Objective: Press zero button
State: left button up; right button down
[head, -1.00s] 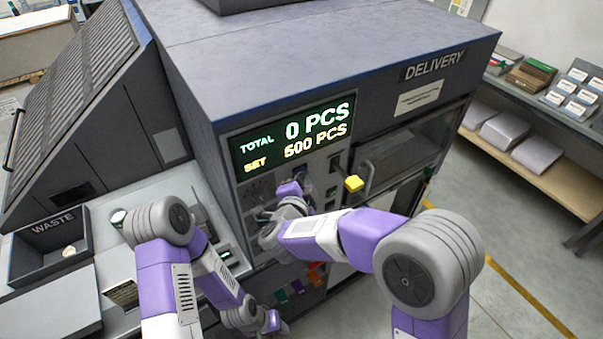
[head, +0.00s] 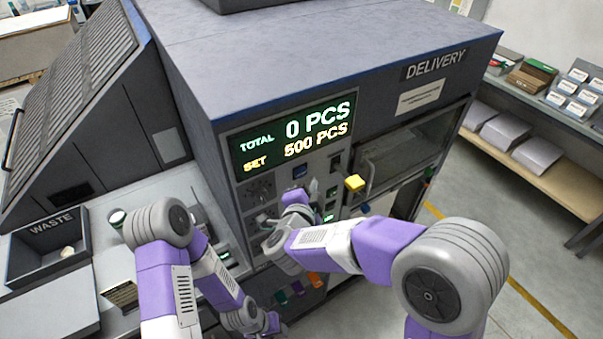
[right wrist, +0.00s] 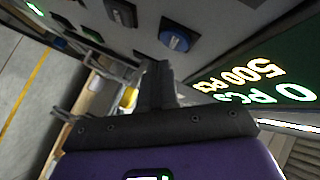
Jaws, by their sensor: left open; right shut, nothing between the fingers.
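The counter's control panel (head: 262,190) is under a lit display (head: 293,137) that reads TOTAL 0 PCS and SET 500 PCS. A blue button (head: 299,171) sits below the display; it also shows in the right wrist view (right wrist: 174,41). I cannot read which button is marked zero. My right gripper (head: 313,187) is shut and empty in front of the panel, below and right of the blue button, apart from it in the head view. Its shut fingers (right wrist: 158,82) show in the right wrist view. My left gripper (head: 272,322) is low beside the machine, open.
A yellow knob (head: 354,183) sticks out right of the panel, near the delivery window (head: 405,148). Coloured pieces (head: 297,288) are low on the machine's front. A waste tray (head: 47,250) is at left. Shelves (head: 540,150) stand at right, with open floor between.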

jog(key=shift+s+d+b, duration=0.25)
jog(key=shift+s+d, duration=0.4)
jog(key=shift+s, duration=0.25)
jog(key=shift+s+d+b, duration=0.2)
jog(key=shift+s+d, duration=0.4)
jog(key=shift+s, duration=0.25)
jog(key=d+f+n+g+y+b, duration=0.1)
jog(key=d+f+n+g+b, duration=0.2)
jog(key=f, duration=1.1)
jog(key=d+f+n+g+y+b, duration=0.2)
jog(key=f+n+g+b, duration=0.15)
jog(key=f, duration=1.05)
jog(key=s+d+f+n+g+y+b, duration=0.1)
jog(key=s+d+f+n+g+b, duration=0.1)
jog(key=s+f, duration=0.8)
jog(key=s+d+f+n+g+y+b, duration=0.2)
jog(key=s+f+g+b, duration=0.2)
jog(key=s+f, duration=0.7)
notch_tip(320, 180, down, 3)
jog(key=shift+r+g, duration=0.2)
jog(key=shift+g, duration=0.95)
